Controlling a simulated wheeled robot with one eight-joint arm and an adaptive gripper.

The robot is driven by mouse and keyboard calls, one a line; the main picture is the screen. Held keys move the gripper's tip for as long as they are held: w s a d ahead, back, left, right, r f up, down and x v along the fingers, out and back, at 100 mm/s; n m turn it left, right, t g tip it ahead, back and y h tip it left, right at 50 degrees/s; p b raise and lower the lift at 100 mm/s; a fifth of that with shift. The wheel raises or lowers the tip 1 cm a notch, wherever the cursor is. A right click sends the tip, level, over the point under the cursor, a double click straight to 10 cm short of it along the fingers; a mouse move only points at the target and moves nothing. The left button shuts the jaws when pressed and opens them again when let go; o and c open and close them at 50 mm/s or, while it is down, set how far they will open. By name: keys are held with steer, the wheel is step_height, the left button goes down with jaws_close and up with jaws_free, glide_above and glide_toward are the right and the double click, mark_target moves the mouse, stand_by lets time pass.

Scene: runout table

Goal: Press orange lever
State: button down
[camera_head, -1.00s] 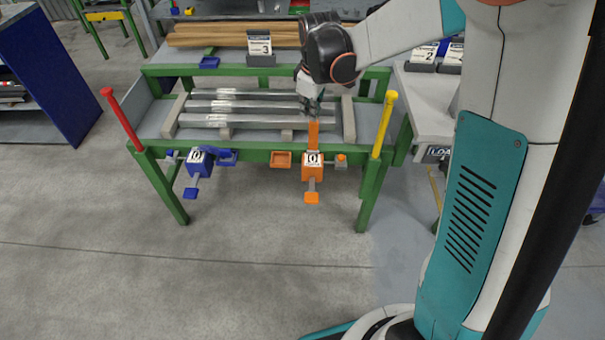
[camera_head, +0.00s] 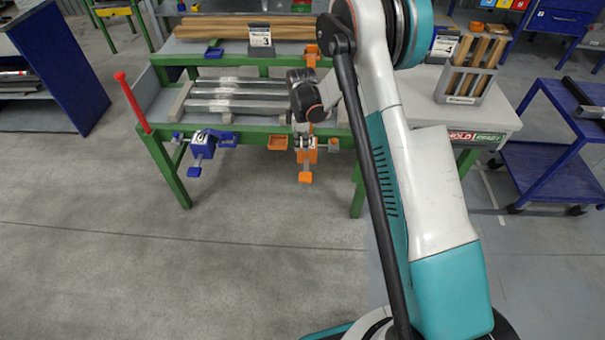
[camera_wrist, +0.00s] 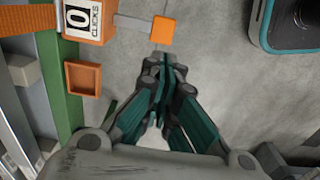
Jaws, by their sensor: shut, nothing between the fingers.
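The orange lever is a grey bar (camera_wrist: 133,25) with a square orange pad (camera_head: 305,177), sticking out from an orange housing (camera_head: 311,155) on the table's green front rail. The pad also shows in the wrist view (camera_wrist: 163,30). A white card on the housing reads 0 CLICKS (camera_wrist: 84,18). My gripper (camera_wrist: 165,62) is shut and empty, its fingertips just below the pad in the wrist view. They look apart from it in the picture; the height gap is unclear. In the head view my gripper (camera_head: 303,145) partly hides the housing.
An orange open tray (camera_head: 277,142) is beside the housing on the rail. A blue lever unit (camera_head: 203,145) and a red post (camera_head: 132,102) are farther left. Metal bars (camera_head: 235,95) lie on the table. Bare floor is in front.

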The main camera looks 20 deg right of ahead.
mark_target(301, 175)
steer(key=shift+f, duration=0.1)
step_height(301, 175, down, 14)
steer(key=b, duration=0.5)
steer(key=shift+b, duration=0.4)
